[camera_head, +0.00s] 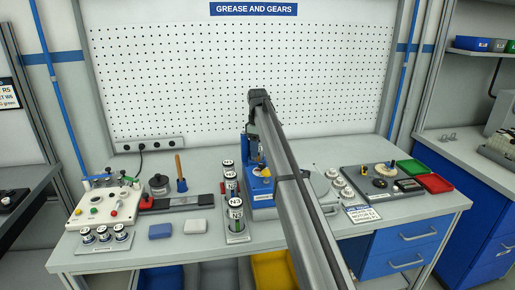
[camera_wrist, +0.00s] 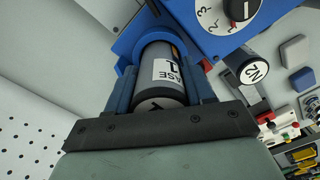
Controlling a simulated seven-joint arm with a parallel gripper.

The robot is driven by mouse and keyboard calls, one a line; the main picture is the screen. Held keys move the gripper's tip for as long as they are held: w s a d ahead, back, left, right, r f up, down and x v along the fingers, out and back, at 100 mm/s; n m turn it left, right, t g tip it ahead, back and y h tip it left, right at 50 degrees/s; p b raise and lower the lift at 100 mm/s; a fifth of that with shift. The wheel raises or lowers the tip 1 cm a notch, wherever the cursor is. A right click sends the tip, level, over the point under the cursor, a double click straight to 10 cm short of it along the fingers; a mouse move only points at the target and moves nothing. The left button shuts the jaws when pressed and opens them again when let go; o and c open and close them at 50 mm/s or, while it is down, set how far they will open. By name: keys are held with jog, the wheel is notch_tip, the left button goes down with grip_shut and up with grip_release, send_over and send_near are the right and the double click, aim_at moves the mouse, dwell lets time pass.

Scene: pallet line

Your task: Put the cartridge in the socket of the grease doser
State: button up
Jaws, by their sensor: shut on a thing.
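The doser has a dark dial numbered 1 to 3. In the head view the blue doser (camera_head: 261,187) stands mid-table, partly covered by my arm.
Several upright cartridges stand left of the doser, the nearest marked N3 (camera_head: 236,212); one marked N2 (camera_wrist: 253,72) shows in the wrist view. Blue and grey blocks (camera_head: 160,231) lie farther left. A pegboard (camera_head: 200,75) stands behind. Gear parts and red and green trays (camera_head: 411,168) are on the right.

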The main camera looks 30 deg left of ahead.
jog(key=shift+f, duration=0.1)
jog(key=o, duration=1.2)
notch_tip(320, 180, up, 12)
jog(key=shift+r, duration=0.15)
